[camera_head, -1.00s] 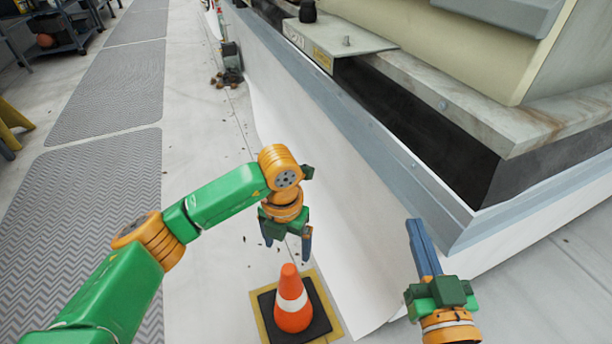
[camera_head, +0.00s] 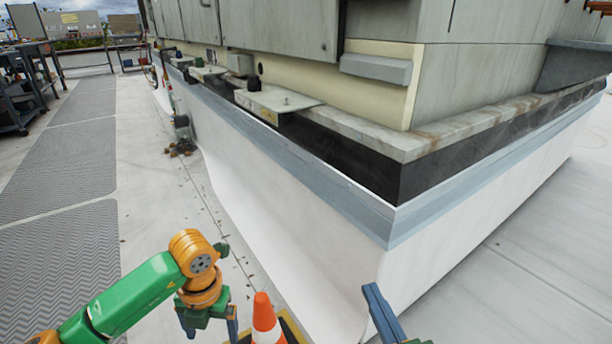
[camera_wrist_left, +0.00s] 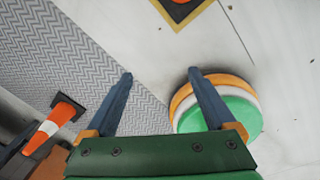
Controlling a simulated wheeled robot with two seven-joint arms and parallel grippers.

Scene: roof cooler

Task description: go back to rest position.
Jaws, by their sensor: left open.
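My left gripper (camera_head: 207,328) is at the bottom of the head view, pointing down beside an orange and white cone (camera_head: 266,322). In the left wrist view, its fingers (camera_wrist_left: 160,75) are spread apart with nothing between them. My right gripper (camera_head: 384,318) shows at the bottom edge only as a blue finger part and a bit of green body. The rest is cut off, so its opening cannot be told.
A large cooler unit (camera_head: 385,95) on a white curb (camera_head: 300,210) fills the middle and right. Grey walkway mats (camera_head: 60,245) run along the left, with a cart (camera_head: 20,95) beyond. An orange and white cone (camera_wrist_left: 50,125) also shows in the left wrist view. Bare roof (camera_head: 510,270) lies at right.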

